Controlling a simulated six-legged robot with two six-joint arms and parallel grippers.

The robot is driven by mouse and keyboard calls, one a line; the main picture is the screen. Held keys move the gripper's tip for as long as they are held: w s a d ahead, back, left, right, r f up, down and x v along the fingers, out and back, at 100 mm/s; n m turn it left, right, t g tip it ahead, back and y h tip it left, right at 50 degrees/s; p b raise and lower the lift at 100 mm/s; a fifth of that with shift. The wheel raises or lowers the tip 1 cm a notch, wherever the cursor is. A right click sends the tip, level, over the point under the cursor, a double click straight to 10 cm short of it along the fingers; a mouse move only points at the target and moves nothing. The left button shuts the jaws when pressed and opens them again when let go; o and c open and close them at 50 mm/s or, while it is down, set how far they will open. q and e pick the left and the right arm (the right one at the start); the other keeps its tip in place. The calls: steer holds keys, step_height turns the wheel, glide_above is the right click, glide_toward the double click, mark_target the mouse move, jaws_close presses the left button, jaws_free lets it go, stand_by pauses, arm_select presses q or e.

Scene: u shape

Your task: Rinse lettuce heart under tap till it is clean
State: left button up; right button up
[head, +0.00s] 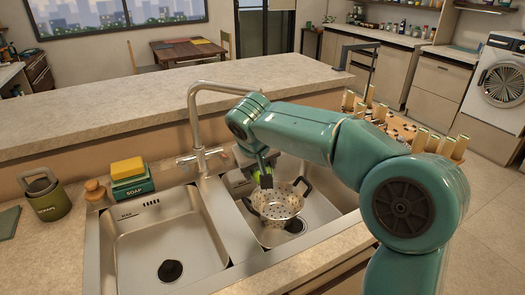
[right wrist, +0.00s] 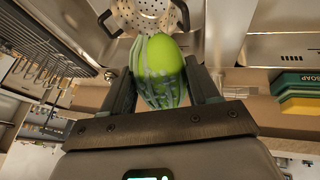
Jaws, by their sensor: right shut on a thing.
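The lettuce heart (right wrist: 160,62) is held between the fingers of my right gripper (right wrist: 163,88) in the right wrist view. Part of it is bright green and part has pale greyish streaks; I cannot tell whether these are dirt. No water stream is visible. My left gripper is not in view.
The left basin (head: 148,235) is empty. A yellow sponge (head: 127,168) sits on a green soap box (head: 132,187) left of the tap, near a green canister (head: 47,198). A raised counter (head: 90,110) runs behind the sink. Several upright handles (head: 440,143) stand at right.

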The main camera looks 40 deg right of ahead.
stand_by(0.5)
steer(key=s+a+r, duration=0.3)
steer(key=a+r, duration=0.1)
steer(key=shift+p, duration=0.45)
stand_by(0.5)
